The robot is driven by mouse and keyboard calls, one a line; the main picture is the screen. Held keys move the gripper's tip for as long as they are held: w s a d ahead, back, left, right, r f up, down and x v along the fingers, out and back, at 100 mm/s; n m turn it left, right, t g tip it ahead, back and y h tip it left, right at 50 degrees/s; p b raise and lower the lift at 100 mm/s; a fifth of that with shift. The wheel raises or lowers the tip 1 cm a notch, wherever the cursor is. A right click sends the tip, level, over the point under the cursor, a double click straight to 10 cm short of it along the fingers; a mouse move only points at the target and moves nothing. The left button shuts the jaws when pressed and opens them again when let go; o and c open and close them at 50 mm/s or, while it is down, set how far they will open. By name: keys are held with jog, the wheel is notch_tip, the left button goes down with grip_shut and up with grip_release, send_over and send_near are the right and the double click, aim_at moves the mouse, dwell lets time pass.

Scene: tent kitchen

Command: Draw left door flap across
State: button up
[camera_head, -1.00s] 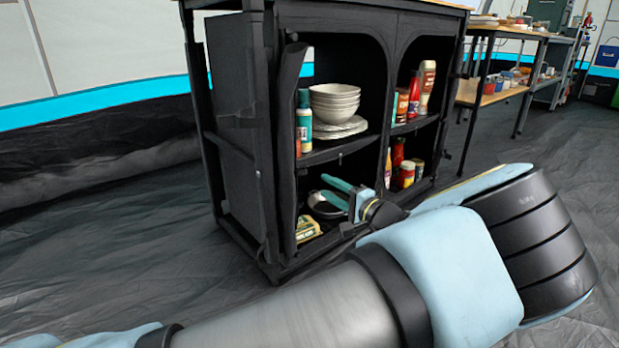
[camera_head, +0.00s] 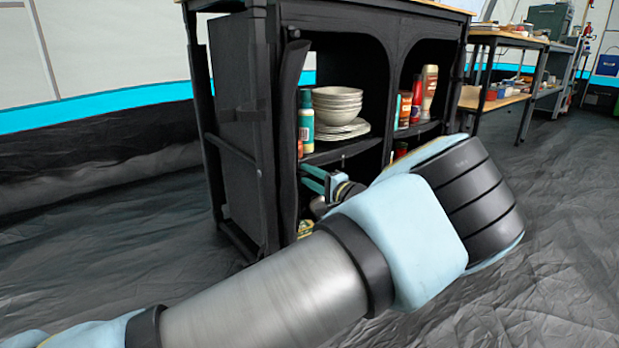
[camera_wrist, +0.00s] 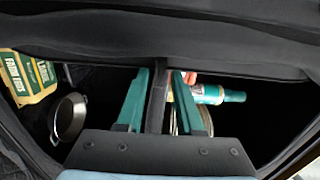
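The black cabinet (camera_head: 325,25) has two arched openings. The left door flap (camera_head: 288,130) is gathered as a dark upright strip along the left side of the left opening, which is uncovered. In the wrist view a black fabric band (camera_wrist: 220,57), seemingly this flap, runs across the top. My gripper (camera_head: 308,179) is at the left opening near mid-height, just right of the flap. In the wrist view its teal fingers (camera_wrist: 166,85) are apart, with a dark strip, probably the shelf edge, showing between them. I cannot tell whether the fingertips touch the fabric.
Stacked bowls (camera_head: 337,105), plates and a teal bottle (camera_head: 305,122) stand on the left shelf. A pan (camera_wrist: 70,117) and a yellow box (camera_wrist: 27,77) are below. Bottles (camera_head: 416,100) fill the right shelf. A side table (camera_head: 495,100) stands at right. Floor around the cabinet is clear.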

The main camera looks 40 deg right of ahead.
grip_shut()
dwell(1.1)
